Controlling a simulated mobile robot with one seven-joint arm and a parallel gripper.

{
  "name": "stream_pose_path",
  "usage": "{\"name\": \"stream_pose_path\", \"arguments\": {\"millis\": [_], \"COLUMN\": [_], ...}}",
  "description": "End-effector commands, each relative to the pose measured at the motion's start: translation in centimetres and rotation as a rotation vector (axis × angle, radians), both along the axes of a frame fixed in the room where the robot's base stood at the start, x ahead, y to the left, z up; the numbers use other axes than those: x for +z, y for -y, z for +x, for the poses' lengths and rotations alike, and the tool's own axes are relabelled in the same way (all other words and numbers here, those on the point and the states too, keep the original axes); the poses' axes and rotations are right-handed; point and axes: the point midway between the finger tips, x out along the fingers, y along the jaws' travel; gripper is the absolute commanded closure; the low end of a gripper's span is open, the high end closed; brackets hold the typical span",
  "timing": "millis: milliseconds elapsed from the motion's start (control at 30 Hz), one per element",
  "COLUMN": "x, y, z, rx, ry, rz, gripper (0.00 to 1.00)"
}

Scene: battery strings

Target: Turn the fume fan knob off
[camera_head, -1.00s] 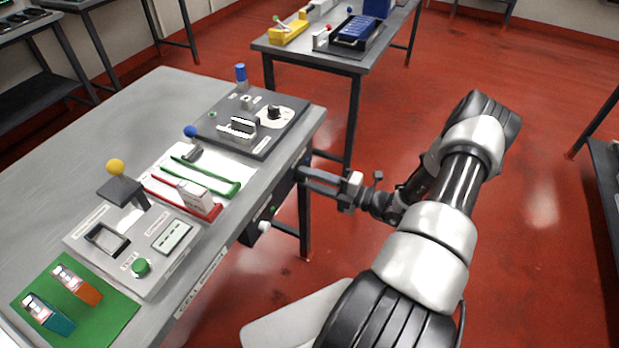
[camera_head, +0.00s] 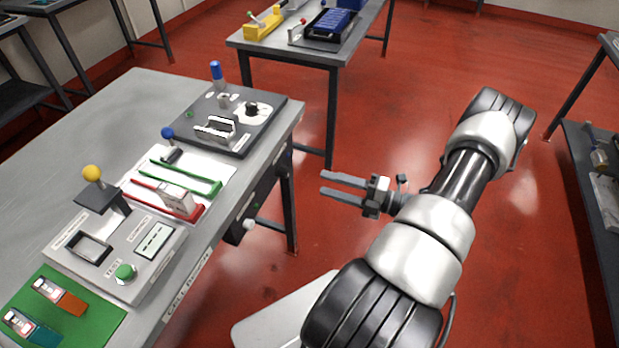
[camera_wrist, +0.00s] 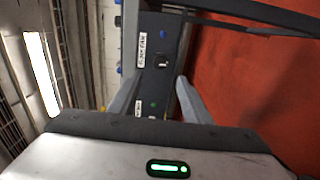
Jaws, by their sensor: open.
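A dark panel (camera_wrist: 159,85) with a label reading like "FUME FAN" shows in the wrist view. Its small black fume fan knob (camera_wrist: 161,62) has a light mark, too small to read its setting surely. In the head view the dark panel (camera_head: 262,188) is on the bench's front side, seen at a steep angle. I cannot make out the fume fan knob there. My gripper (camera_head: 322,183) is open and empty, right of the bench edge with red floor between. In the wrist view the fingertips (camera_wrist: 160,77) flank the panel in the picture, apart from it.
The grey bench (camera_head: 135,100) carries a dark board with another black knob (camera_head: 251,108), a battery holder and a tester with a green button (camera_head: 124,271). A white knob (camera_head: 248,225) sits low on the bench front. Floor around my gripper is clear.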

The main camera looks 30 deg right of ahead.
Motion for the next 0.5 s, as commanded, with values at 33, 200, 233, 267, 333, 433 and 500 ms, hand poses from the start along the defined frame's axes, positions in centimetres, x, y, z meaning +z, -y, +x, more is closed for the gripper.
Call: {"name": "stream_pose_path", "arguments": {"millis": [33,200,233,267,333,433,500], "x": [0.0,0.0,0.0,0.0,0.0,0.0,0.0], "y": [0.8,2.5,2.7,2.9,3.2,3.4,3.4], "z": [-0.9,-3.1,-3.4,-3.6,-4.0,-4.3,-4.4], "rx": [-0.003,-0.001,-0.001,-0.001,-0.001,0.001,0.001], "ry": [0.001,0.000,0.000,0.000,0.000,0.001,0.001], "rz": [-0.002,-0.001,-0.001,-0.001,0.000,0.001,0.001], "gripper": [0.56,0.56,0.56,0.56,0.56,0.56,0.56]}}
